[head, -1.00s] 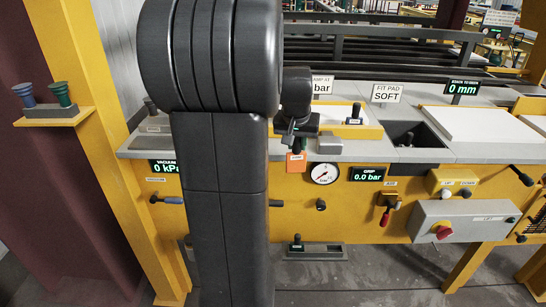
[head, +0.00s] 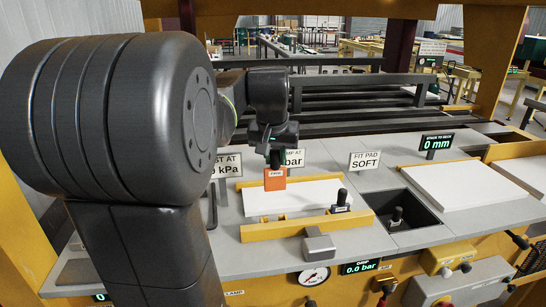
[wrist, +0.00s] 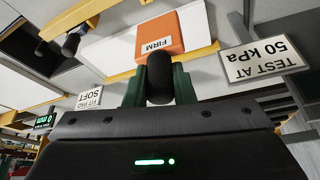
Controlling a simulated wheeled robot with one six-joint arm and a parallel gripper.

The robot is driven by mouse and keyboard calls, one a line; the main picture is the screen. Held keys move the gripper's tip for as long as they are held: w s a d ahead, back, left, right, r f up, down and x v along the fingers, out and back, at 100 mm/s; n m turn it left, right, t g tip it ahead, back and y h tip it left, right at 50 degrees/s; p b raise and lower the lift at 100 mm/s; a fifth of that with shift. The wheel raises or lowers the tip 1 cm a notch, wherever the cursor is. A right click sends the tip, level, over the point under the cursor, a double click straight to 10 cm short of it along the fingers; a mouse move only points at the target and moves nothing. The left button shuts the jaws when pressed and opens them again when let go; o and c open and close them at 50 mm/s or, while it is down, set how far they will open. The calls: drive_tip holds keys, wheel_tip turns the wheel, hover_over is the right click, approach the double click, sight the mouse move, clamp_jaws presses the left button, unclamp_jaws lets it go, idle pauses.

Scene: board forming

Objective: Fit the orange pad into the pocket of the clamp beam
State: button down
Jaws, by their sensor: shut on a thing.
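The orange pad (head: 275,180), labelled FIRM, hangs from my gripper (head: 276,155) above the white board (head: 290,197). In the wrist view the green fingers of my gripper (wrist: 160,85) are shut on the pad's black knob, with the orange pad (wrist: 172,32) beyond it. A long yellow bar, which looks like the clamp beam (head: 270,232), runs along the board's front edge, apart from the pad. Its pocket is not clear to see. A small dark piece with a black knob (head: 341,199) stands near the bar's right part.
A dark recess (head: 412,222) right of the bar holds a black-knobbed piece. A grey block (head: 318,246) sits in front of the bar. Another white board (head: 465,186) lies at right.

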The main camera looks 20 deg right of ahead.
sight(274, 182)
drive_tip(key=shift+w, duration=0.4)
drive_tip(key=shift+s, duration=0.15)
drive_tip(key=shift+f+b, duration=3.35)
drive_tip(key=shift+f, duration=1.6)
drive_tip(key=shift+f+b, duration=1.6)
drive_tip(key=shift+f, duration=1)
drive_tip(key=c, duration=1.1)
unclamp_jaws()
drive_tip(key=shift+c, duration=0.2)
